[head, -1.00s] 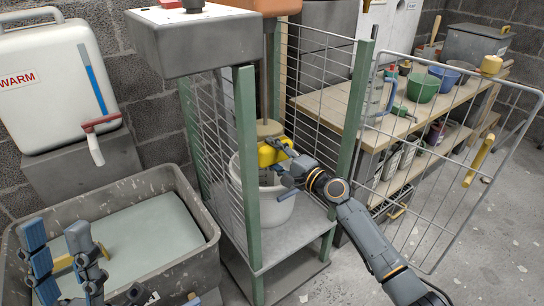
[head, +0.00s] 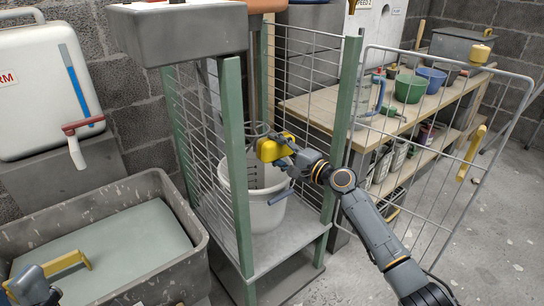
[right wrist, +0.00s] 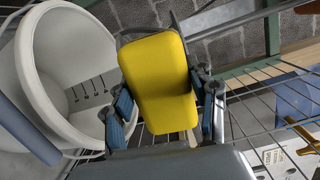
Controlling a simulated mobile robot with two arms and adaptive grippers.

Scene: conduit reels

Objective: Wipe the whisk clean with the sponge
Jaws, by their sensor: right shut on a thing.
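The yellow sponge (head: 272,148) is held in my right gripper (head: 284,155), which is shut on it. In the right wrist view the sponge (right wrist: 160,82) sits between the two finger pads. The whisk (head: 257,131) hangs on an upright shaft inside the cage, with dark wire rings showing. The sponge is right at the whisk's lower right side; I cannot tell whether they touch. The sponge hides part of the whisk.
A white bucket (head: 268,212) stands under the whisk on the cage floor. Green posts (head: 237,170) and wire mesh flank it. The wire door (head: 452,160) hangs open at the right. A grey tub (head: 205,265) stands at the left, a bench (head: 330,117) with pots behind.

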